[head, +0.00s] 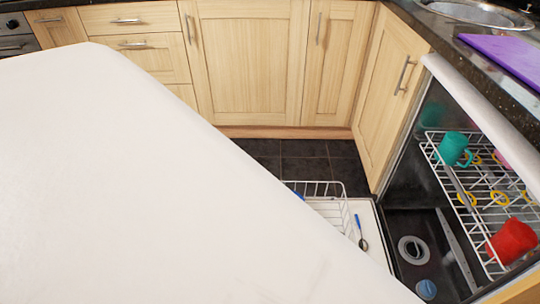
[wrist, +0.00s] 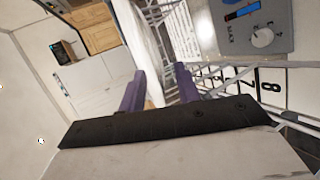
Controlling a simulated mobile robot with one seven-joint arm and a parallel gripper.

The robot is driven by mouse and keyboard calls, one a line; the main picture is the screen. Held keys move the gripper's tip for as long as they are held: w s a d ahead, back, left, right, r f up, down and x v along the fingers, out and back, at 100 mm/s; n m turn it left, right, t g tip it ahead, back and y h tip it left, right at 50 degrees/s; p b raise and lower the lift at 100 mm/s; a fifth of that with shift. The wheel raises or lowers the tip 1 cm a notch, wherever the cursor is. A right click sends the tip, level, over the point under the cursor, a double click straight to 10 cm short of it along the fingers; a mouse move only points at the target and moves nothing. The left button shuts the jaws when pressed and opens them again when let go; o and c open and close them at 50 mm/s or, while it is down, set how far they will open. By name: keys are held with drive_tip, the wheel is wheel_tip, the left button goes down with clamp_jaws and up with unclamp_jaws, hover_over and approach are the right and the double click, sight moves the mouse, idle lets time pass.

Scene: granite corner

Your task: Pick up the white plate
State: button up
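A white, smooth surface (wrist: 148,55), apparently the white plate seen nearly edge-on, runs down between the purple fingers of my gripper (wrist: 161,85) in the wrist view. The fingers stand apart, with a gap towards the right finger. I cannot tell whether the left finger touches the surface. White rack wires show just right of it. In the head view no plate can be made out; a large pale shape, probably my arm, covers the left and middle, and my gripper is hidden.
The dishwasher stands open at right. Its upper rack (head: 472,205) holds a teal mug (head: 452,148) and a red mug (head: 512,240). A lower rack (head: 322,195) and a blue-handled spoon (head: 360,232) lie by the lowered door (head: 368,218). Wooden cupboards (head: 250,60) stand behind dark floor tiles.

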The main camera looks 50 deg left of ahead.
drive_tip(key=shift+s+a+f, duration=0.1)
drive_tip(key=shift+a, duration=0.1)
drive_tip(key=shift+c, duration=0.3)
clamp_jaws()
